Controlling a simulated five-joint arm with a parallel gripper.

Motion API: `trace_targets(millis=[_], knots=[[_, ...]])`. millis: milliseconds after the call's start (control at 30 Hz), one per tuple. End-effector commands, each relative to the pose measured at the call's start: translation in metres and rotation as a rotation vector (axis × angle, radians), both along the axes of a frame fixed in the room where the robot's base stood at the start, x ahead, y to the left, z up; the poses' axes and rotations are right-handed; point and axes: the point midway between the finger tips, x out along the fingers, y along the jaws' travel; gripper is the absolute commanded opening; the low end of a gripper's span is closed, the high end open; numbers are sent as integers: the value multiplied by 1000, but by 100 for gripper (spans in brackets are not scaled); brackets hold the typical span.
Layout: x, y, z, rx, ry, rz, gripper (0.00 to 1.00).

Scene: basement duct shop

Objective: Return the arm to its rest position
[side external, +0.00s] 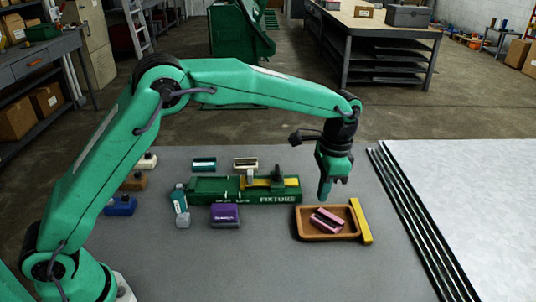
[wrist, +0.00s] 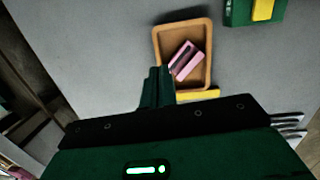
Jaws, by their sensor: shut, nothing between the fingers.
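My green arm reaches out over the grey table (side external: 300,265). My gripper (side external: 325,196) points down just above the back of an orange-brown tray (side external: 310,234) and is shut with nothing in it. A pink block (side external: 327,220) lies in the tray. In the wrist view my gripper (wrist: 157,72) shows shut at the tray's edge, and the pink block (wrist: 186,60) lies just beyond the fingertips, inside the tray (wrist: 182,26).
A yellow bar (side external: 360,220) stands along the tray's right side. Behind to the left is a green fixture (side external: 220,190). Purple (side external: 225,215), blue (side external: 120,205), teal (side external: 204,164) and white (side external: 245,164) pieces lie around it. Dark rails (side external: 420,225) run along the right. The front table is clear.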

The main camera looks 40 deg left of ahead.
Motion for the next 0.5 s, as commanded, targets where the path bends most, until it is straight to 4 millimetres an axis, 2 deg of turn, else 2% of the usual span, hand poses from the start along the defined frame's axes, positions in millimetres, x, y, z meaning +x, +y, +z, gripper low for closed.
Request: trace_targets(millis=[200, 500], knots=[[-17, 30, 42, -21, -65, 80, 0], [-52, 72, 90, -50, -158, 196, 0]])
